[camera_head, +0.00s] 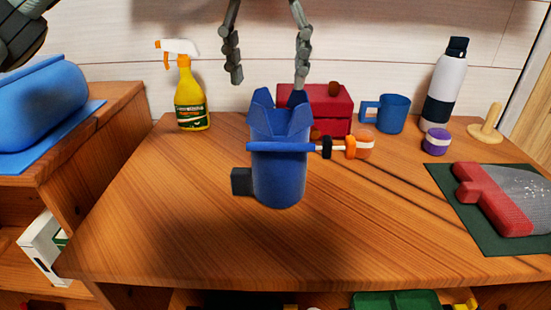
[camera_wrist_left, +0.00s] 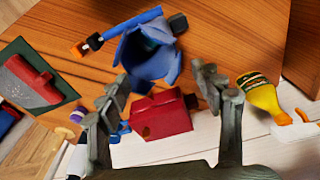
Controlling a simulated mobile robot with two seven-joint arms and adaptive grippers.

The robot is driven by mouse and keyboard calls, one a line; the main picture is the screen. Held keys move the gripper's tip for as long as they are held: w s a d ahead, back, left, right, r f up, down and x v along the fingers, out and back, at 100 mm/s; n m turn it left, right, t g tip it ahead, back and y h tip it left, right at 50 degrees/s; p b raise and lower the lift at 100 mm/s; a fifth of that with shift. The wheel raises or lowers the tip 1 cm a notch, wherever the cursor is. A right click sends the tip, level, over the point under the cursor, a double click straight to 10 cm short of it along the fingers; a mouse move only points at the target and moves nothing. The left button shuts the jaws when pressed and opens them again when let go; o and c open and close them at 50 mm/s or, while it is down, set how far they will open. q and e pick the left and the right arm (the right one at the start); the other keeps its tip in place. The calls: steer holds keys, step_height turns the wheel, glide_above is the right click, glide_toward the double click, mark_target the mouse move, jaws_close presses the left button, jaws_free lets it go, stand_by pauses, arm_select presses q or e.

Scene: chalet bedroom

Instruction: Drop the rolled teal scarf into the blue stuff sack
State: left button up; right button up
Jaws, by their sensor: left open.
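The blue stuff sack (camera_head: 278,180) stands upright at the middle of the table, its top flaps spread open. It also shows in the left wrist view (camera_wrist_left: 150,58), seen from above with a shaded mouth. My left gripper (camera_head: 267,82) is open and hangs above the sack's mouth, apart from it. My right gripper is not identifiable.
A blue bar (camera_head: 270,147) with an orange end crosses before the sack; a dark block (camera_head: 242,181) sits beside it. Behind are a red box (camera_head: 333,100), blue mug (camera_head: 393,113), bottle (camera_head: 443,90) and yellow spray bottle (camera_head: 190,100). The table's front left is clear.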

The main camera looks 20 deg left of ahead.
arm_select(q)
step_height(320, 180, up, 12)
steer(key=s, duration=0.1)
steer(key=shift+s, duration=0.2)
stand_by(0.3)
